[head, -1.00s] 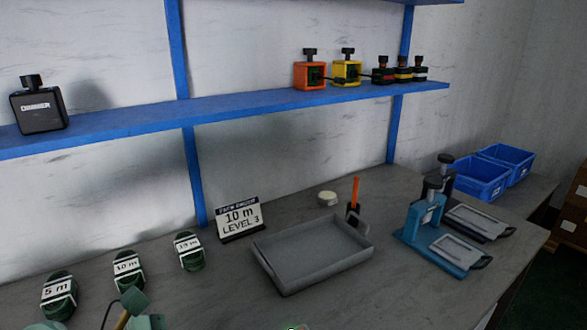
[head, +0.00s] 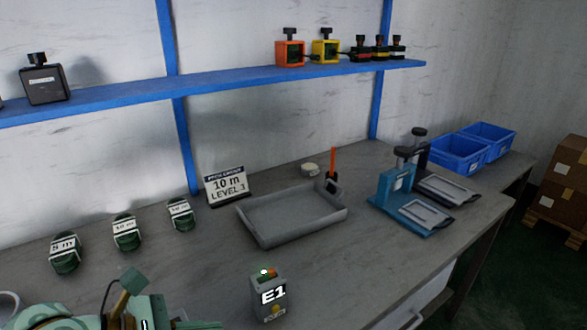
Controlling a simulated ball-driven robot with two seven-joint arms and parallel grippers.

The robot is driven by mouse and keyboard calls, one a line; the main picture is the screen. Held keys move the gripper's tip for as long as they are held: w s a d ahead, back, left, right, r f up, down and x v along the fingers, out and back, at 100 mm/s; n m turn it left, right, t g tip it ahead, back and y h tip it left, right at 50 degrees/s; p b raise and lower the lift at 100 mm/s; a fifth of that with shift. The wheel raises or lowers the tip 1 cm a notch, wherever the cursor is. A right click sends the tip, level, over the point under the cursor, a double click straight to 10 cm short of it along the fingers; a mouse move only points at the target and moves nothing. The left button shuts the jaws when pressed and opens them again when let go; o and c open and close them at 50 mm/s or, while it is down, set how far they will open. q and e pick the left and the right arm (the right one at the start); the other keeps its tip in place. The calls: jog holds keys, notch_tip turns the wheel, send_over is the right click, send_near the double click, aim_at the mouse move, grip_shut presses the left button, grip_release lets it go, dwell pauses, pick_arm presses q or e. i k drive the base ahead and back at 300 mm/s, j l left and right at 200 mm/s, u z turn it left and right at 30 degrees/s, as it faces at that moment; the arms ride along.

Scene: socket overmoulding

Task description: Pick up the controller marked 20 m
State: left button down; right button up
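Three dark green rounded items with white labels stand in a row at the left of the bench. The front one (head: 65,253) reads 5 m and the middle one (head: 127,232) seems to read 10 m. The label of the far one (head: 180,214) is too blurred to read for sure. I cannot make out a marking of 20 m anywhere. Pale green parts (head: 133,281), seemingly of my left arm, show at the bottom left, in front of the row and apart from it. Its fingertips cannot be made out. My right gripper is not in view.
A sign (head: 226,185) reads 10 m LEVEL 3. A grey tray (head: 290,238), a grey E1 box (head: 269,295) and two presses (head: 390,187) stand on the bench. Blue bins (head: 458,153) are behind. The blue shelf (head: 215,88) holds a black box (head: 43,83) and colored boxes.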

aim_at(267, 292)
jog(key=k+l, duration=0.85)
jog(key=k, duration=0.15)
